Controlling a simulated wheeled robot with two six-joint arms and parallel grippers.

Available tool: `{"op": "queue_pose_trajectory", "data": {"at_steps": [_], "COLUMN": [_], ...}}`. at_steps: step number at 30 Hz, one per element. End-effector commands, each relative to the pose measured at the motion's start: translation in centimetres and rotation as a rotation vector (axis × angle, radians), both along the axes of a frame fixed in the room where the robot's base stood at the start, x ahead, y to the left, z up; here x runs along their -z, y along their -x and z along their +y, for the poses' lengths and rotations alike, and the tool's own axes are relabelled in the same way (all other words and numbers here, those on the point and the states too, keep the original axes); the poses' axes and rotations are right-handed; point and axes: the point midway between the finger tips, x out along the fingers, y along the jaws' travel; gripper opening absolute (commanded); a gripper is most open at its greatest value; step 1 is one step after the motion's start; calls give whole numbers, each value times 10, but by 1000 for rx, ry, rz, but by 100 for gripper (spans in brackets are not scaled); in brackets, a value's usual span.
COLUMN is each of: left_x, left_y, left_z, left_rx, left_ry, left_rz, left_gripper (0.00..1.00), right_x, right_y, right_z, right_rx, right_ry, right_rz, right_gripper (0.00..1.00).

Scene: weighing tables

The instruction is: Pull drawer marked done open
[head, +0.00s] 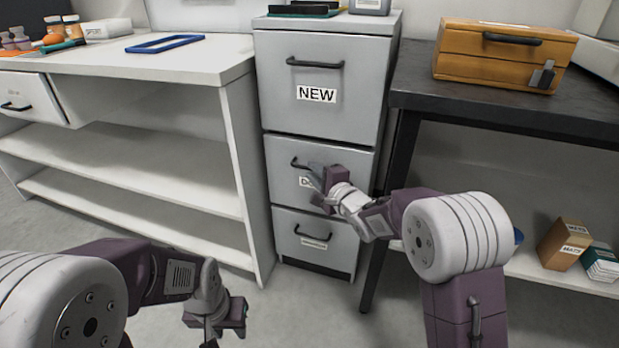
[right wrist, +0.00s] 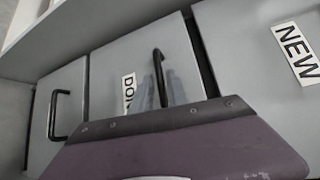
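The drawer marked DONE (head: 283,178) is the middle drawer of a grey cabinet, and its front looks flush. Its label (right wrist: 128,94) is partly covered by my gripper in both views. Its black bar handle (right wrist: 158,66) shows in the right wrist view. My right gripper (head: 318,183) is at this handle. Its two grey fingers (right wrist: 160,92) lie close on either side of the bar and look shut on it. My left gripper (head: 238,316) hangs low at the front, away from the cabinet. Its fingers are too unclear to judge.
The NEW drawer (head: 318,112) is above and another handled drawer (head: 315,243) is below, both closed. A white shelf table (head: 190,65) stands left and a dark table (head: 500,108) with a wooden box (head: 480,68) stands right. Floor before the cabinet is clear.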

Motion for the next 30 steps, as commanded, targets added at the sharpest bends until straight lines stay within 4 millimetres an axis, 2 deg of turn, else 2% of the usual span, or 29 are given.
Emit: {"op": "queue_pose_trajectory", "data": {"at_steps": [1,6,14,15,17,30], "left_x": [11,17,16,16,16,16], "left_y": [0,0,0,0,0,0], "left_z": [0,0,0,0,0,0], "left_rx": [0,0,0,0,0,0], "left_ry": [0,0,0,0,0,0], "left_rz": [0,0,0,0,0,0], "left_gripper": [36,36,36,36,36,36], "right_x": [7,6,4,4,4,4], "right_y": [-7,-23,-25,-25,-25,-25], "right_z": [5,12,13,13,13,13], "right_rx": [-2,-1,1,1,1,1], "right_ry": [1,2,2,2,2,2], "right_rz": [-2,-1,1,1,1,1], "right_gripper": [20,20,20,17,0,0]}}
